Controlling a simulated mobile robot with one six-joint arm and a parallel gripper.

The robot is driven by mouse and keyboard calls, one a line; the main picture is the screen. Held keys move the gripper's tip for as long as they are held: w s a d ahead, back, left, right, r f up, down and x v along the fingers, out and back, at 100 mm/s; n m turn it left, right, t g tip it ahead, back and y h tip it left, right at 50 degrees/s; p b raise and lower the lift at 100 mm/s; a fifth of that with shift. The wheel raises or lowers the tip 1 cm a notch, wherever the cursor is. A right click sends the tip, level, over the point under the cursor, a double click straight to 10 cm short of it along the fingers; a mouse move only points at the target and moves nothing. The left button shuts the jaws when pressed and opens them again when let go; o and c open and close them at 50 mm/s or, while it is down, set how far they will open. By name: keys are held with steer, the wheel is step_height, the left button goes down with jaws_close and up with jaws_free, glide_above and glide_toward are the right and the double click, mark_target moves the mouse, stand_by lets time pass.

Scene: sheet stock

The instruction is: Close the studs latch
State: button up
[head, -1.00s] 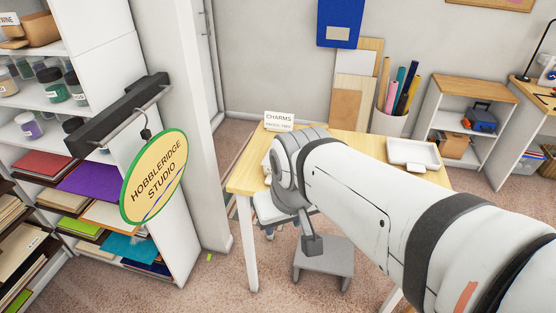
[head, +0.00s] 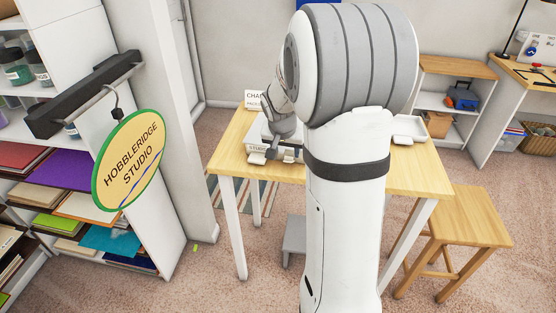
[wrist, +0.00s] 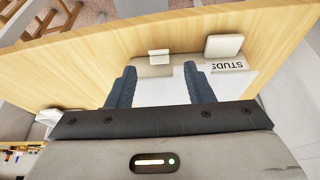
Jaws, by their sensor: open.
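A pale box (head: 262,132) with a label reading STUDS stands on the wooden table (head: 232,148). In the wrist view its label (wrist: 229,65) appears upside down. Two pale tabs show at the box's front edge in the wrist view: a broad flat one (wrist: 223,46) beside the label and a smaller one (wrist: 158,57) near the middle. Whether either is fastened is unclear. My gripper (wrist: 160,86) is open, its two dark fingers apart over the box, with nothing seen held between them. In the head view, my arm hides part of the box and gripper.
A CHARMS sign (head: 254,99) stands behind the box. A white tray (head: 409,129) lies at the table's right. A wooden stool (head: 468,216) stands right of the table.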

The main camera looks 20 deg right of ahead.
mark_target(287, 161)
steer(key=x, duration=0.7)
steer(key=shift+w+d+f, duration=0.1)
steer(key=shift+f, duration=0.15)
steer(key=shift+c, duration=0.2)
